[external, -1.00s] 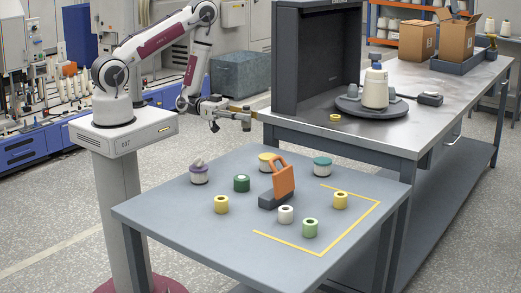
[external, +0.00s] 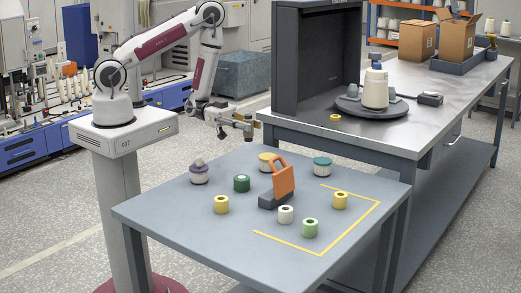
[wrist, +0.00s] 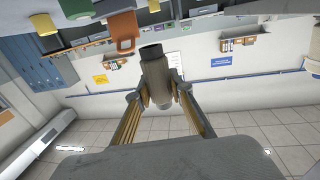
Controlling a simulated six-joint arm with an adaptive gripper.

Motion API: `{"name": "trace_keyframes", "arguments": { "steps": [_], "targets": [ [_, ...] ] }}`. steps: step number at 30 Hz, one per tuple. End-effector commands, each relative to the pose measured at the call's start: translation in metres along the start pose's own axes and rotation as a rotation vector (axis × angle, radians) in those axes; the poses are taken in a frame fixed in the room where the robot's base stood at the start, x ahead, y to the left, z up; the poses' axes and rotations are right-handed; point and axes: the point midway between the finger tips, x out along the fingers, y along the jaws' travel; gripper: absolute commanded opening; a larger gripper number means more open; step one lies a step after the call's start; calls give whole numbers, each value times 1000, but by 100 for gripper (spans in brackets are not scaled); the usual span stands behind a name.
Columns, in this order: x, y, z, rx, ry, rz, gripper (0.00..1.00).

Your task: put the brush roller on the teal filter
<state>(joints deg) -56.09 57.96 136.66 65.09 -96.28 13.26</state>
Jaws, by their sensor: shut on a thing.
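My gripper (wrist: 160,92) is shut on the brush roller (wrist: 156,68), a grey cylinder with a dark end, seen between the two fingers in the wrist view. In the external view my gripper (external: 243,127) hangs in the air beyond the back edge of the grey table, and the roller is too small there to make out clearly. The teal filter (external: 322,168), a white cylinder with a teal top, stands upright at the table's back right, apart from the gripper and to its right. Nothing rests on its top.
A workbench with a dark panel (external: 315,60) stands behind.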

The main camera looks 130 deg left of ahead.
Motion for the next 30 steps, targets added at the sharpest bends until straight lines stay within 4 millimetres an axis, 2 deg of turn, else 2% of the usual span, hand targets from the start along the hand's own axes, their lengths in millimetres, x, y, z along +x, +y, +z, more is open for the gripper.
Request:
{"name": "trace_keyframes", "arguments": {
  "steps": [10,21,30],
  "targets": [
    [61,7,3,2,2,8,0],
    [129,-3,0,1,2,-80,0],
    [174,-15,-12,2,2,-189,0]
  ]
}}
